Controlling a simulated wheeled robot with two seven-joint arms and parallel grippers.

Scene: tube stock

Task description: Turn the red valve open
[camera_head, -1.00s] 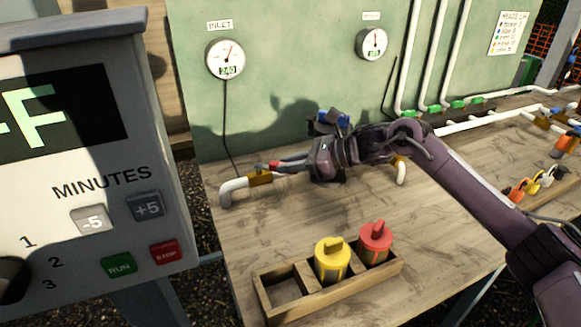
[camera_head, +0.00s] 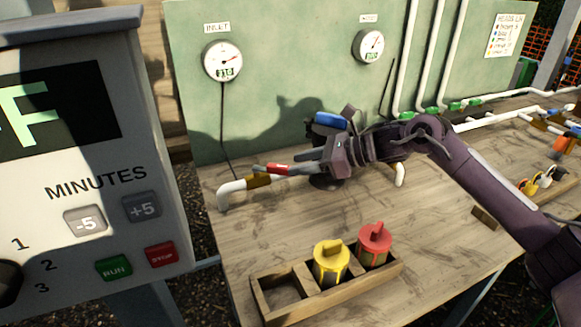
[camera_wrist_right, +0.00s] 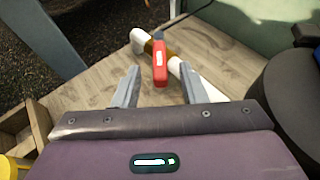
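The red valve handle (camera_head: 278,169) sits at the brass valve body (camera_head: 258,181) on the white pipe below the left gauge. In the right wrist view the red handle (camera_wrist_right: 160,62) lies in front of and between the fingers, angled to the pipe (camera_wrist_right: 182,71). My right gripper (camera_head: 292,168) is at the handle's right end. In its wrist view the gripper (camera_wrist_right: 159,70) is open, with a gap on both sides of the handle. I cannot tell whether a finger touches it. My left gripper is in neither view.
The inlet gauge (camera_head: 223,61) and a second gauge (camera_head: 368,46) hang on the green panel. A wooden rack (camera_head: 330,288) holds a yellow canister (camera_head: 331,262) and a red canister (camera_head: 374,244). A control box (camera_head: 85,250) stands at left. The middle tabletop is clear.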

